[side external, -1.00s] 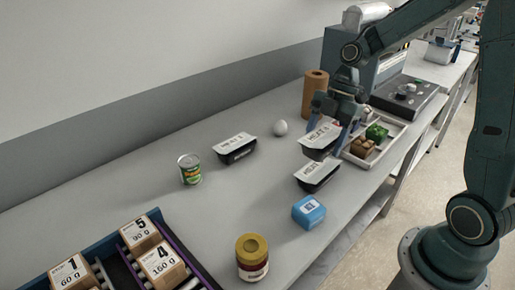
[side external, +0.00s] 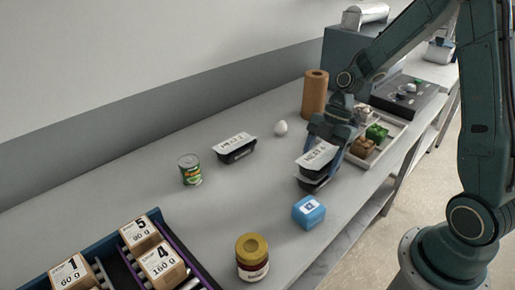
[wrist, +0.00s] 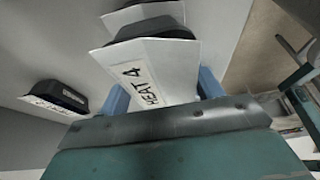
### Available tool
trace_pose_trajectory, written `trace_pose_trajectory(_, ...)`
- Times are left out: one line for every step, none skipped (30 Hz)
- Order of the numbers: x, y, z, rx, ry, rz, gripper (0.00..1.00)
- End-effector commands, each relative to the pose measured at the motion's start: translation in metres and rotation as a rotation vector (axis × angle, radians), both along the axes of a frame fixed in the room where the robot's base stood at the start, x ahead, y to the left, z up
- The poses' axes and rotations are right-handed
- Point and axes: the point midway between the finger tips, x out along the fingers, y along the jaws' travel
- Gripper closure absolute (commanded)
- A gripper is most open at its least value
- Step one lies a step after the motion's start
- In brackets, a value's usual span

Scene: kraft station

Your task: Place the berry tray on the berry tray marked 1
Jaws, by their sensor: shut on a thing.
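My gripper (side external: 322,157) is shut on a black tray with a white lid (side external: 318,154), its blue fingers on either side. In the wrist view the held tray's lid (wrist: 148,68) reads something like "HEAT 4". In the side view this tray sits directly over another black tray (side external: 311,184), roughly lined up with it. I cannot tell whether they touch. The lower tray's label is hidden from the side; part of it shows beyond the held tray in the wrist view (wrist: 143,15). No berry picture or clear "1" shows on either tray.
A blue box (side external: 309,212) and a yellow-lidded jar (side external: 252,258) stand in front. A white tray (side external: 396,141) with small items lies right.

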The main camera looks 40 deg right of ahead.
Motion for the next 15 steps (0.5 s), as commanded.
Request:
trace_pose_trajectory(0.0001,0.0,0.0002,0.0,0.0,0.0,0.61)
trace_pose_trajectory(0.0001,0.0,0.0002,0.0,0.0,0.0,0.61)
trace_pose_trajectory(0.0001,0.0,0.0003,0.0,0.0,0.0,0.61)
trace_pose_trajectory(0.0,0.0001,0.0004,0.0,0.0,0.0,0.61)
trace_pose_trajectory(0.0,0.0,0.0002,0.0,0.0,0.0,0.61)
trace_pose_trajectory(0.0,0.0001,-0.0002,0.0,0.0,0.0,0.61)
trace_pose_trajectory(0.0,0.0001,-0.0007,0.0,0.0,0.0,0.61)
trace_pose_trajectory(-0.0001,0.0,-0.0014,0.0,0.001,0.0,0.61)
trace_pose_trajectory(-0.0002,0.0001,-0.0023,0.0,0.001,0.0,0.61)
trace_pose_trajectory(-0.0002,0.0001,-0.0031,0.001,0.001,0.0,0.61)
trace_pose_trajectory(-0.0003,0.0,-0.0031,0.0,0.001,-0.001,0.31)
trace_pose_trajectory(-0.0002,0.0001,-0.003,0.0,0.001,-0.001,0.23)
trace_pose_trajectory(-0.0002,0.0,-0.0029,0.0,0.001,-0.001,0.17)
trace_pose_trajectory(-0.0002,0.0,-0.0029,0.0,0.001,-0.001,0.13)
trace_pose_trajectory(-0.0002,0.0,-0.0029,0.0,0.001,-0.001,0.13)
